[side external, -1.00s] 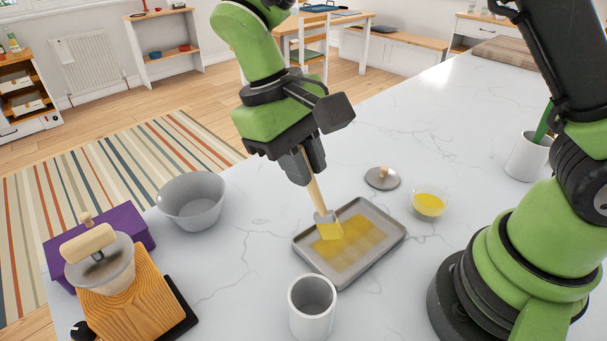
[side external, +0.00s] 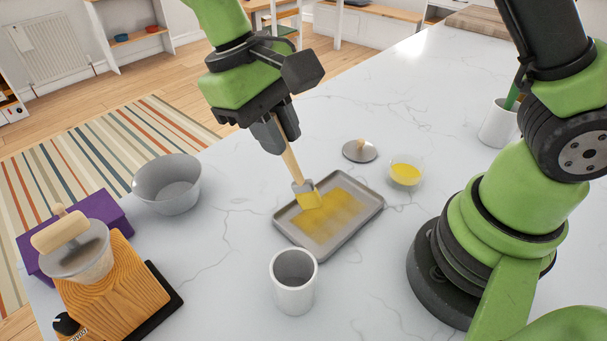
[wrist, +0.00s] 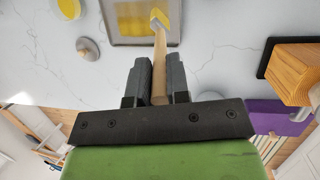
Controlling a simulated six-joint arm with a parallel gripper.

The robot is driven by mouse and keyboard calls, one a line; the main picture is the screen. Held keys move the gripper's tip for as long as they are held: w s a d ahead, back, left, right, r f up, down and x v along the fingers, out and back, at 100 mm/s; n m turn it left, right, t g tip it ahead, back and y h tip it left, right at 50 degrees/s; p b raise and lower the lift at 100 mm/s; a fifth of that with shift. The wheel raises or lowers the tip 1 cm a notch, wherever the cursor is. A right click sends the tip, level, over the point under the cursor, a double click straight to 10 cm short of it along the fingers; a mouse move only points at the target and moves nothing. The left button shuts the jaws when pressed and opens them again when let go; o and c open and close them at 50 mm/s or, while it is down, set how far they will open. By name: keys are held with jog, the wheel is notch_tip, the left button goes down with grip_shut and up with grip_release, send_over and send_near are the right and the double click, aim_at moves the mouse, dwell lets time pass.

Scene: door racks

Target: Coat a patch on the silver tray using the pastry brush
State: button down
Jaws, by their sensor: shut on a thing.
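The pastry brush (side external: 293,172) has a wooden handle and yellow bristles. My gripper (side external: 276,137) is shut on its handle, above the tray's far left side. The brush also shows in the wrist view (wrist: 160,60), its handle between the two fingers (wrist: 158,80). The silver tray (side external: 341,242) lies flat on the counter, with a yellow coated patch (side external: 336,212) over much of its floor. The bristles are at the left end of the patch; whether they touch the tray I cannot tell. A glass bowl of yellow liquid (side external: 405,172) stands right of the tray.
A white cup (side external: 293,283) stands in front of the tray. A grey bowl (side external: 167,186) is at left, near a wooden grinder-like device (side external: 125,285) and purple box (side external: 100,207). A round lid (side external: 359,151) lies behind the tray. A white holder (side external: 497,125) stands at right.

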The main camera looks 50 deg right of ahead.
jog(key=s+d+r, duration=0.1)
jog(key=d+r, duration=0.3)
jog(key=d, duration=0.9)
jog(key=shift+w+a+x, duration=0.1)
jog(key=shift+w+x, duration=0.05)
jog(key=shift+x, duration=0.7)
jog(key=shift+w+a+x, duration=0.1)
jog(key=shift+w+x, duration=0.05)
jog(key=shift+x, duration=0.7)
jog(key=shift+w+a+x, duration=0.1)
jog(key=shift+w+x, duration=0.05)
jog(key=shift+x, duration=0.65)
jog(key=shift+f, duration=0.2)
